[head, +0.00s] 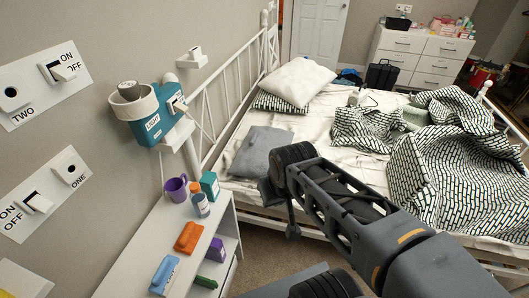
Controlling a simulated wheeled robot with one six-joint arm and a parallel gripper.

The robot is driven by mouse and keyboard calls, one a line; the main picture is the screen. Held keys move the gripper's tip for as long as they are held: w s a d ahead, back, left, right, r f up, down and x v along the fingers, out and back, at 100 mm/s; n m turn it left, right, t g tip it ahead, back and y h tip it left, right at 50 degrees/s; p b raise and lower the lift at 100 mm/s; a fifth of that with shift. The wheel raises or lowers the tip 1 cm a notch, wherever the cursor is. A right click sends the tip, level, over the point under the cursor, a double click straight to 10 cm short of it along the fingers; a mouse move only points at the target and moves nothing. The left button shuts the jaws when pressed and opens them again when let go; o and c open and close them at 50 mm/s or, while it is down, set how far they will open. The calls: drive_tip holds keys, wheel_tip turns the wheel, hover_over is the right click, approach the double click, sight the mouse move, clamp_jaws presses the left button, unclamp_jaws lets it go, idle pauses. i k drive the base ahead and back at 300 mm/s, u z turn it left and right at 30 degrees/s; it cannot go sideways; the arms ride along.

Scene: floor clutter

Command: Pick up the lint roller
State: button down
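I cannot make out a lint roller for certain in the head view. My arm reaches in from the lower right over the near side of the bed. The end of my gripper (292,232) shows only as a small dark part below the wrist, beside the bed's near edge. Its fingers are mostly hidden by the arm, so I cannot tell whether it is open or shut. I see nothing clearly held in it.
A white shelf (128,252) at left holds a purple mug (176,190), an orange item (189,237) and a blue item (164,275). Above it are a teal wall box (166,127) and switch panels (42,85). The bed (330,140) has rumpled patterned bedding (450,185). Carpet (262,245) shows between.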

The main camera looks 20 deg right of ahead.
sight(164, 277)
drive_tip(key=u, duration=1.45)
